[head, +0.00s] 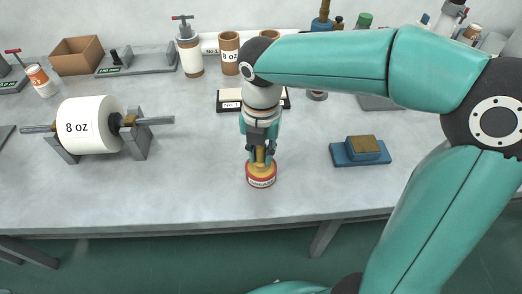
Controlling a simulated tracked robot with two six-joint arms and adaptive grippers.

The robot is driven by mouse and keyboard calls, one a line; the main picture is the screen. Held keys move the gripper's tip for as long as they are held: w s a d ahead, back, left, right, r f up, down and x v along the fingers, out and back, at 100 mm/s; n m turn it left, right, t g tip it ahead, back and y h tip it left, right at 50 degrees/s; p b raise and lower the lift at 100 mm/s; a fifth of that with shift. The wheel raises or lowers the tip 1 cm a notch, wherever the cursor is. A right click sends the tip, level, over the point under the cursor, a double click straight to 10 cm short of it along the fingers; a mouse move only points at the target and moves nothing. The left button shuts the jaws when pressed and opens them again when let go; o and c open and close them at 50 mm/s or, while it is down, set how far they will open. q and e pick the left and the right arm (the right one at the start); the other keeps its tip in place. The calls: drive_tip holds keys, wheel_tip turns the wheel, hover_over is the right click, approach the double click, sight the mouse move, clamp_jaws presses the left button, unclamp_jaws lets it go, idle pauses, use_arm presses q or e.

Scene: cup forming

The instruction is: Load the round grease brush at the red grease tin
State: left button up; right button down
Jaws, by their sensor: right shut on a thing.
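The red grease tin (261,181) stands on the grey table near its front edge, with a pale label on its front and a yellowish top. My right gripper (260,152) points straight down right above the tin. It is shut on the round grease brush (260,159), of which only a small yellow-brown part shows between the fingers. The brush's lower end is at the tin's opening; how deep it sits in the grease I cannot tell. My left gripper is not in view.
A white roll marked 8 oz (88,126) lies on a stand at the left. A blue block with a brown top (362,149) sits on the right. An open brown box (77,55) and brown cups (229,50) stand at the back. The front middle-left table is clear.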

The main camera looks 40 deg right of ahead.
wheel_tip(320, 180, up, 7)
drive_tip(key=p, duration=0.6)
drive_tip(key=shift+p, duration=0.35)
idle(0.7)
